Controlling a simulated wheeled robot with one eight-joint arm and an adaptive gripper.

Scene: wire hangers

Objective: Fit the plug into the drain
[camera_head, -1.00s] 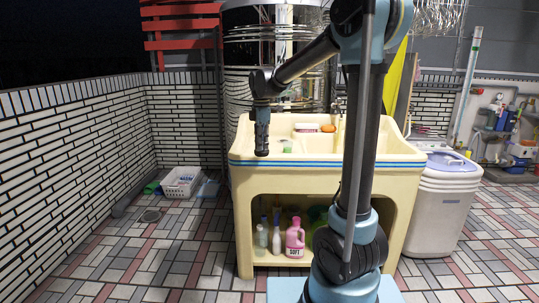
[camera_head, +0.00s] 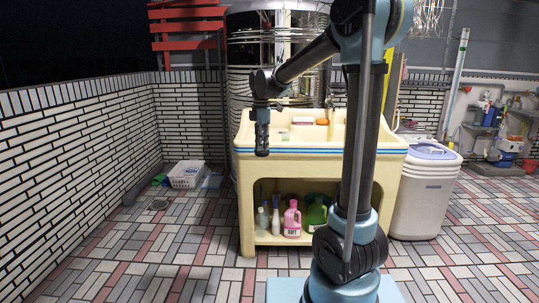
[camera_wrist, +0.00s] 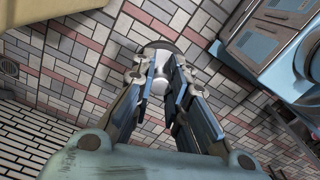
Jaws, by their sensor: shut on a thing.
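My gripper (camera_head: 262,150) hangs pointing down in front of the left part of the cream sink (camera_head: 320,150). In the wrist view my gripper (camera_wrist: 162,72) is shut on a small pale piece (camera_wrist: 160,86) with a dark rounded end beyond the fingertips, which looks like the plug. Its exact shape is partly hidden by the fingers. Only tiled floor shows beneath it. A dark round fitting in the floor, possibly the drain (camera_head: 158,204), lies left of the sink. The bottom of the basin, and any drain in it, is hidden from the head view.
Bottles, one pink (camera_head: 292,219), stand on the shelf under the sink. A white basket (camera_head: 186,175) sits by the back wall. A white brick wall (camera_head: 75,165) runs along the left. The floor in front is clear.

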